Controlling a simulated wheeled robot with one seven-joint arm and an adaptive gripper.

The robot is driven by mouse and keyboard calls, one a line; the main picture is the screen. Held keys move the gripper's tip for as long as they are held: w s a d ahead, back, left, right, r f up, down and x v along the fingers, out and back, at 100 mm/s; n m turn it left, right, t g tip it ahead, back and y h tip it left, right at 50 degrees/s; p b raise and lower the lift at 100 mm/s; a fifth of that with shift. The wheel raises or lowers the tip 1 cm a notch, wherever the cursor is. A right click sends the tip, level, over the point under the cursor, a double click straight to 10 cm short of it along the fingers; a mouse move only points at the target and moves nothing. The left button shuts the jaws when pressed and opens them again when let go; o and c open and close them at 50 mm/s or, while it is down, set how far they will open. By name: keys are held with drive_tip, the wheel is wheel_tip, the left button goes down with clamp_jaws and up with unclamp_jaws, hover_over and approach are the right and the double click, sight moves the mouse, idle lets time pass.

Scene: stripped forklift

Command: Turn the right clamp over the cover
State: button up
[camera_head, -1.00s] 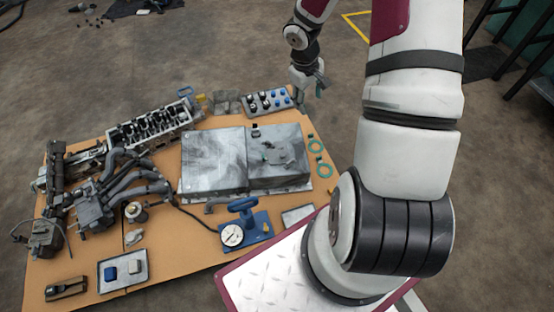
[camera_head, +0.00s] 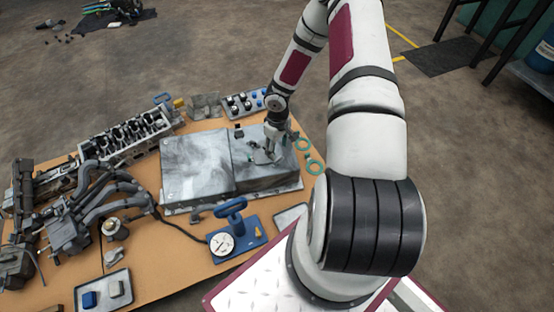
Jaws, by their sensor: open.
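A flat metal housing (camera_head: 197,178) lies on the table, with a right half (camera_head: 279,177) beside the left. A small grey part, possibly the cover (camera_head: 258,157), lies on the right half, partly hidden by my gripper. A small black-topped fitting (camera_head: 238,131) stands at the back edge of the housing. I cannot tell which piece is the right clamp. My gripper (camera_head: 268,153) is open and low over the right half, at the grey part. Whether it touches anything is too small to tell.
A blue press with a round gauge (camera_head: 222,243) stands in front of the housing. A tray of knobs (camera_head: 245,102) and an engine block (camera_head: 125,137) are behind. Pipes (camera_head: 100,200) crowd the left.

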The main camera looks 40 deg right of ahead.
sight(278, 160)
wheel_tip(278, 160, down, 6)
drive_tip(key=shift+f+b, duration=0.1)
drive_tip(key=shift+b, duration=0.85)
drive_tip(key=c, duration=1.2)
